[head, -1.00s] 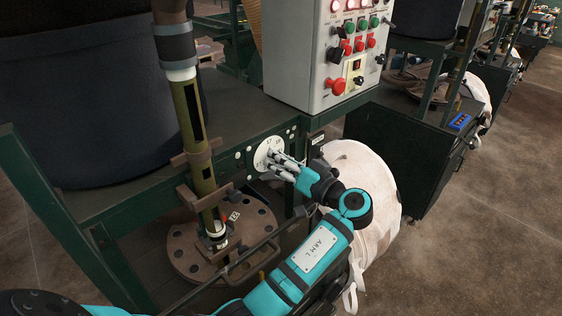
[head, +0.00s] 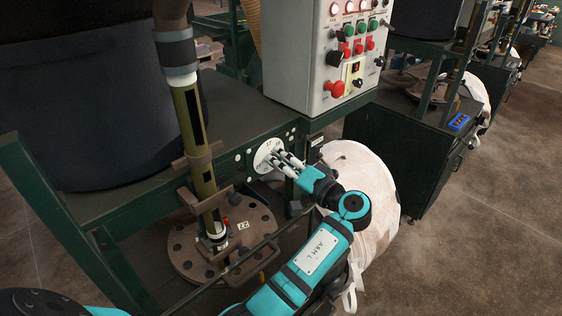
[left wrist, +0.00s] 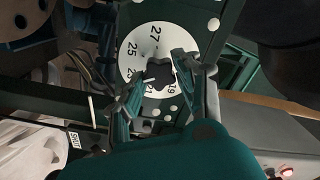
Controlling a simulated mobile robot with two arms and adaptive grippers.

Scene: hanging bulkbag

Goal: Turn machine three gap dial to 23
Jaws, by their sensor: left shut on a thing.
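The gap dial is a white numbered disc (head: 262,154) on the green machine frame. In the left wrist view the dial face (left wrist: 143,39) shows 27 near the top, then 25 and 23 down the left side, and 21 and 19 near the bottom. A dark knob (left wrist: 158,74) sits at its centre. My left gripper (head: 277,158) is at the dial, its fingers on both sides of the knob and shut on it. It also shows in the left wrist view (left wrist: 160,76). The fingers partly cover the lower numbers. My right gripper is not in view.
A grey control box (head: 318,55) with buttons stands above and right of the dial. A white bulk bag (head: 377,180) hangs right of my left arm. A brown flanged plate (head: 190,255) and an olive post (head: 190,115) are at the left. Open floor lies at the right.

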